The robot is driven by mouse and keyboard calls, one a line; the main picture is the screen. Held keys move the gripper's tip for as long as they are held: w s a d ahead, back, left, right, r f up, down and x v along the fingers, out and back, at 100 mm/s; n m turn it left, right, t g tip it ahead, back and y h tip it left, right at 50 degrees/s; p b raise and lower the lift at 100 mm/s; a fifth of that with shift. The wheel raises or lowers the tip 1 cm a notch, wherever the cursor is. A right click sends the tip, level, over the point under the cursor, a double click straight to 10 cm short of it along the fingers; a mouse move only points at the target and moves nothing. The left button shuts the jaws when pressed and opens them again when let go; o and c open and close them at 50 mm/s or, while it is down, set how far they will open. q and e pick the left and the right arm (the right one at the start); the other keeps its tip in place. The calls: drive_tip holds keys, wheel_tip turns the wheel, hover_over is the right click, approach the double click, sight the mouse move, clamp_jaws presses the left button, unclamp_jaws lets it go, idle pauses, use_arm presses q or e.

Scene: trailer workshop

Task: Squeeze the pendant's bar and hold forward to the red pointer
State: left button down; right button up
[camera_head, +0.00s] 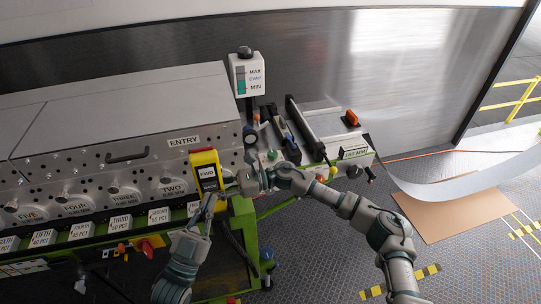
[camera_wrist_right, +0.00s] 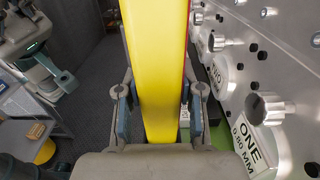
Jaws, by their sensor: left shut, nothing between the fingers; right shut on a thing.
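My right gripper (camera_head: 229,187) comes in from the right and is shut on the pendant. In the right wrist view its yellow body (camera_wrist_right: 158,50) runs up between the two fingers of the right gripper (camera_wrist_right: 158,98). A white gauge (camera_head: 246,74) marked MAX and MIN stands above the machine. I cannot make out a red pointer or the pendant's bar.
The roller machine (camera_head: 120,150) fills the left, with labelled blocks (camera_head: 80,231) along its green front rail.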

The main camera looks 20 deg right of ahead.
sight(210, 167)
drive_tip(key=shift+w+d, duration=0.1)
drive_tip(key=shift+w, duration=0.1)
drive_tip(key=o, duration=0.9)
drive_tip(key=shift+o, duration=1.4)
drive_tip(key=shift+w, duration=0.15)
drive_tip(key=o, duration=0.7)
drive_tip(key=shift+s, duration=0.2)
drive_tip(key=shift+c, duration=0.2)
drive_tip(key=shift+r+p, duration=1.75)
drive_tip(key=shift+r, duration=2.75)
